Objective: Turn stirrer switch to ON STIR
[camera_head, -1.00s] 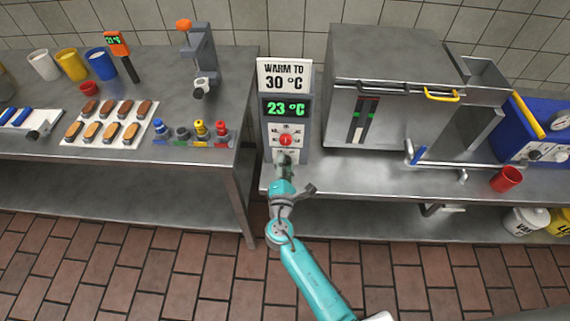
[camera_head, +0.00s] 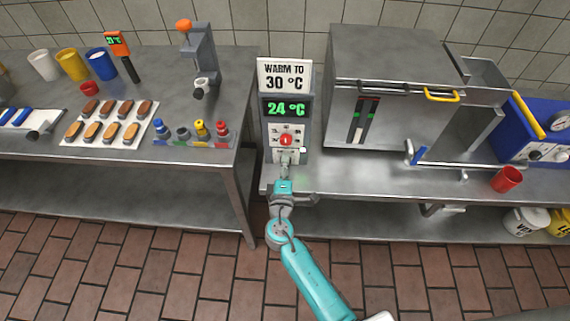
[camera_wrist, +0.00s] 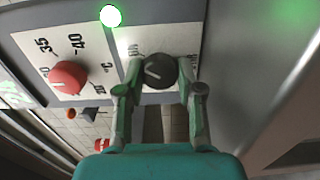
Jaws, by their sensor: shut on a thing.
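The stirrer switch, a black round knob (camera_wrist: 160,71) with a white pointer line, sits on a white label plate (camera_wrist: 138,32) in the wrist view. My gripper (camera_wrist: 160,88) is shut on this knob, one finger on each side. The fingers partly hide the label, so the ON STIR wording cannot be read. In the head view my gripper (camera_head: 286,160) reaches the lower front of the grey control box (camera_head: 302,120) and hides the knob. A round green lamp (camera_wrist: 110,15) glows beside the plate.
A red dial (camera_wrist: 68,78) is close to my left finger; it also shows in the head view (camera_head: 286,140). The display (camera_head: 286,109) reads 24 °C under a "WARM TO 30 °C" sign (camera_head: 285,75). A large steel machine (camera_head: 385,90) stands to the right.

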